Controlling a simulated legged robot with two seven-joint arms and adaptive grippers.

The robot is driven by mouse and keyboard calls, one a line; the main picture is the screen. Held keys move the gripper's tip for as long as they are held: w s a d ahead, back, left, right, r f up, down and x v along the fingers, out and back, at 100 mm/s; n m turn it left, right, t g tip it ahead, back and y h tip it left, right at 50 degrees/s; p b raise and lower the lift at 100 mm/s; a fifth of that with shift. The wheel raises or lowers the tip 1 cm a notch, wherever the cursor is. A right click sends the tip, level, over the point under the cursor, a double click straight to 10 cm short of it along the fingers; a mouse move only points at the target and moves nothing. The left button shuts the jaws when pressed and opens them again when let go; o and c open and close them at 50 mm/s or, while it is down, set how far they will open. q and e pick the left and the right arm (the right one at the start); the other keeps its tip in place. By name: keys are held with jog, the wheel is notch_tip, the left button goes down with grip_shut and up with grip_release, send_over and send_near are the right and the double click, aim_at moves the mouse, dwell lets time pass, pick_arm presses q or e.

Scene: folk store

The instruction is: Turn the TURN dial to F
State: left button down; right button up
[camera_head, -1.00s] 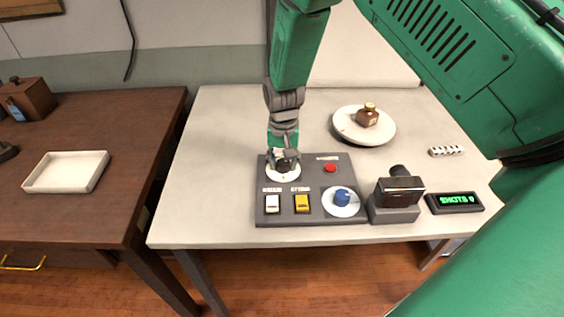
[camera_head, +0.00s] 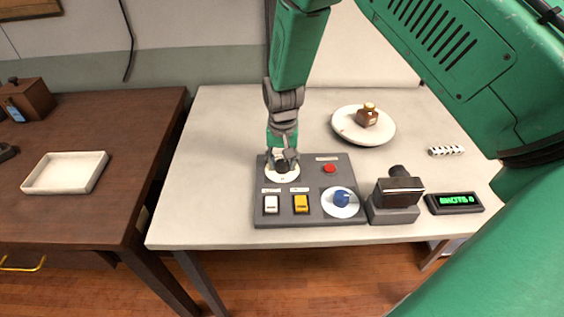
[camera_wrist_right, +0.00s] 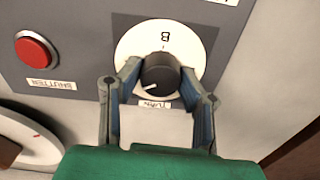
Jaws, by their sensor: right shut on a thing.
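The TURN dial is a dark round knob (camera_wrist_right: 160,75) on a white disc (camera_wrist_right: 130,45), at the upper left of a grey control panel (camera_head: 310,215). In the right wrist view a letter like B shows upside down on the disc, and the TURN label (camera_wrist_right: 154,104) is partly covered. A white mark on the knob points left and slightly down in that view. My right gripper (camera_head: 284,160) reaches down onto the dial. Its two fingers (camera_wrist_right: 160,80) are shut on the knob from both sides. The letter F cannot be made out. My left gripper is not in view.
The panel also holds a red shutter button (camera_head: 330,168), a white switch (camera_head: 271,204), a yellow switch (camera_head: 301,203) and a blue knob (camera_head: 342,198). A camera (camera_head: 397,196) and a green-lit display (camera_head: 454,203) stand to the right. A plate (camera_head: 347,130) holds a small brown bottle.

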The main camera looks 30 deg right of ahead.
aim_at(281, 162)
dwell(0.4)
jog(key=o, duration=1.2)
jog(key=shift+c, duration=0.2)
jog(key=shift+a, duration=0.1)
notch_tip(281, 162, up, 12)
jog(key=shift+f, duration=0.1)
